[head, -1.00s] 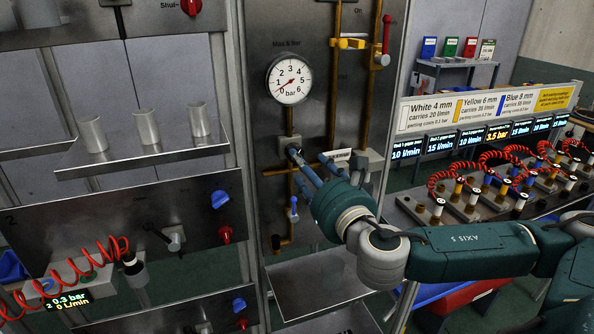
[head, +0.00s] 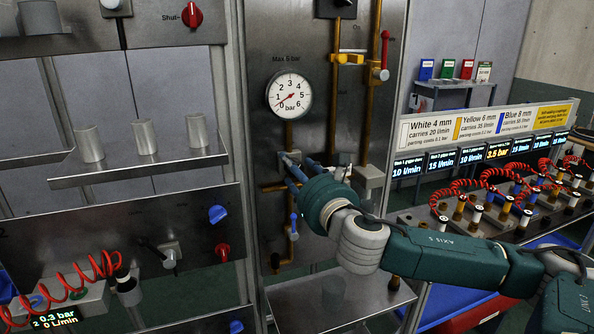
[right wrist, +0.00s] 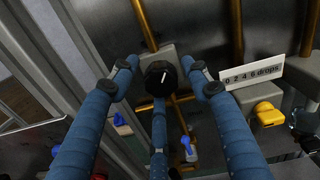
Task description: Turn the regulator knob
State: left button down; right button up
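The regulator knob (right wrist: 161,75) is black and round with a white pointer line, on a grey block on the panel. In the right wrist view it lies between the fingertips of my right gripper (right wrist: 159,64). Two blue fingers flank it and a third is below. Small gaps show beside the knob, so the gripper looks open around it. In the head view the right gripper (head: 297,166) reaches the panel below the gauge and largely hides the knob. The round white gauge (head: 289,94), under a "Max 5 bar" label, has its needle low, near 0. My left gripper is not in view.
Brass pipes (head: 334,110) run beside the gauge. A blue-handled valve (head: 293,226) is below the gripper, and a red-handled one (head: 384,50) is upper right. A small "drops" scale plate (right wrist: 255,72) is close to the right finger. A metal shelf (head: 340,297) is below.

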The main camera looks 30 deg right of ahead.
jog(key=c, duration=0.8)
jog(key=shift+c, duration=0.2)
jog(key=shift+d+r+m, duration=0.1)
jog(key=shift+r+m, duration=0.05)
jog(key=shift+m, duration=0.55)
jog(key=shift+m+h+b, duration=0.5)
jog(key=shift+m+b, duration=1.1)
jog(key=shift+m, duration=9.8)
jog(key=shift+f, duration=0.2)
jog(key=o, duration=1)
jog(key=shift+o, duration=0.7)
jog(key=shift+d+f, duration=0.1)
jog(key=shift+d, duration=0.05)
